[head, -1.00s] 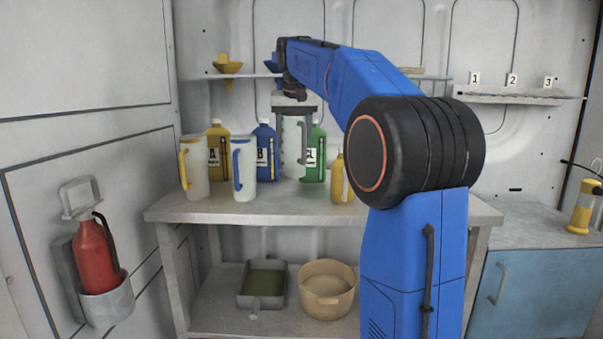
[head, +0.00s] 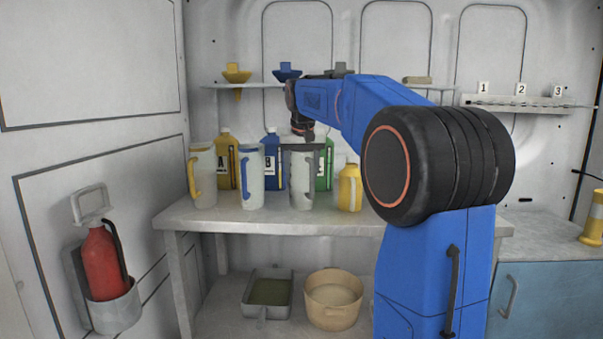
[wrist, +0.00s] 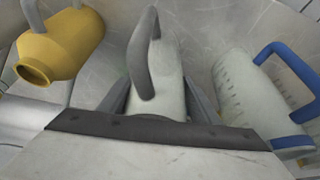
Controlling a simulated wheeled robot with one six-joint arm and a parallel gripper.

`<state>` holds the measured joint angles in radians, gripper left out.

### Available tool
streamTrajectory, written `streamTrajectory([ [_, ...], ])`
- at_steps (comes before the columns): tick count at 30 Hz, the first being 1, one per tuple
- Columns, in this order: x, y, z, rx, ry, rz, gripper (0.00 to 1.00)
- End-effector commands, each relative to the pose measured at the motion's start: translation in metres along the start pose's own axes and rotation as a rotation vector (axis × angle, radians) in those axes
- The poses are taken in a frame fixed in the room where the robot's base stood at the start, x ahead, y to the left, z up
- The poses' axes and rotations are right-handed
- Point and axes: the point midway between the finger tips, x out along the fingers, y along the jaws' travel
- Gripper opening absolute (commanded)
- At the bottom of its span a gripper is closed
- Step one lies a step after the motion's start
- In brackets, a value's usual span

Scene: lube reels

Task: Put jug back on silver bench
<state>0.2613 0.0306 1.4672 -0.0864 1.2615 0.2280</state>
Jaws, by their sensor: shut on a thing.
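A translucent jug with a grey handle (head: 301,182) is in my gripper (head: 302,148), upright over the silver bench (head: 260,222). Its base looks level with the blue-handled jug's base, on or just above the bench top; I cannot tell which. In the wrist view the held jug (wrist: 160,92) sits between the two fingers of my gripper (wrist: 158,104), its grey handle rising toward the camera. The fingers are shut on it. My arm covers the right part of the bench.
The blue-handled jug (head: 250,180) and yellow-handled jug (head: 203,178) stand to the left. Yellow (head: 226,165), blue (head: 272,168) and green (head: 324,170) bottles stand behind. The bench's front strip is clear.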

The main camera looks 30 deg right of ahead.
Motion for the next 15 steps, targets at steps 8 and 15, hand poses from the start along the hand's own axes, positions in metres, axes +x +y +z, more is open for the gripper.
streamTrajectory([
  [8, 0.0012, 0.0000, 0.0005, 0.000, 0.000, 0.000, 0.76],
  [15, -0.0019, 0.0000, -0.0005, 0.000, 0.000, 0.000, 0.76],
])
